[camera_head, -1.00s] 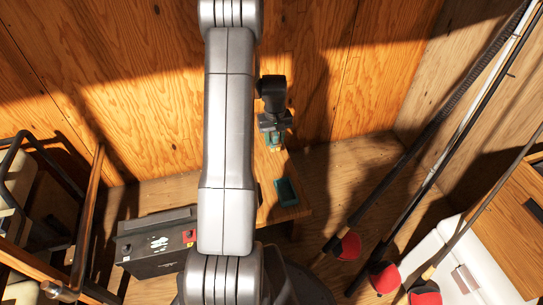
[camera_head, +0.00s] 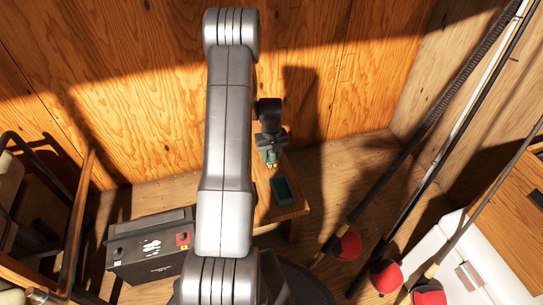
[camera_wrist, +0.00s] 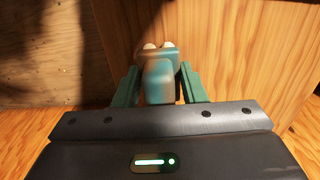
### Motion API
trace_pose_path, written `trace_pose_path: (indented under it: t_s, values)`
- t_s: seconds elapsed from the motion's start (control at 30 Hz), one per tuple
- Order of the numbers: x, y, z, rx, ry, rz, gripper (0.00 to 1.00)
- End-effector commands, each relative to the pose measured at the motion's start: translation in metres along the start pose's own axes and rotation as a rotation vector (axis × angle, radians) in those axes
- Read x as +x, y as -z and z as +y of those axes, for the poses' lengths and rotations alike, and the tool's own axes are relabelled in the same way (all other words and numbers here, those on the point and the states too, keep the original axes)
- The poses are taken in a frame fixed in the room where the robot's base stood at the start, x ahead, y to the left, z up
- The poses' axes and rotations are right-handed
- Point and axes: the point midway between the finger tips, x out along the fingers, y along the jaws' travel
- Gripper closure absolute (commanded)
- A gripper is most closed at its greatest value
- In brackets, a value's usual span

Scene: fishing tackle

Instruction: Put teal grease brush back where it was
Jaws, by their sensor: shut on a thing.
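My gripper (camera_head: 270,152) is shut on the teal grease brush (camera_wrist: 158,72). In the wrist view the brush's teal body sits between the two green fingers, with two pale round ends at its far end. In the head view the brush (camera_head: 271,160) shows small below the dark wrist, over the narrow wooden bench (camera_head: 262,205). A teal tray (camera_head: 285,190) lies on the bench just below and right of the brush in the picture. The brush appears apart from the tray. I cannot tell its height above the bench.
A dark battery box (camera_head: 150,250) stands on the floor left of my arm. Several rods with red-and-black ends lean at the right, beside a white box (camera_head: 460,255). A wooden frame (camera_head: 80,220) stands at the left. The plywood wall is close behind the bench.

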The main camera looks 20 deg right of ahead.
Motion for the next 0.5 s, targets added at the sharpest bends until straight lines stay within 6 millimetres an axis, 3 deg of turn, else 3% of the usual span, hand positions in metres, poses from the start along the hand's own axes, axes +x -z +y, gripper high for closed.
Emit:
trace_pose_path:
  t_s: [0.13,0.17,0.27,0.5]
  values:
    - [0.0045,-0.0002,-0.0001,0.000,0.000,-0.001,0.81]
    - [0.0036,-0.0002,-0.0001,0.000,0.000,-0.001,0.58]
    - [0.0031,-0.0003,-0.0001,0.000,0.000,-0.001,0.41]
    - [0.0029,-0.0003,-0.0001,0.000,0.000,-0.001,0.41]
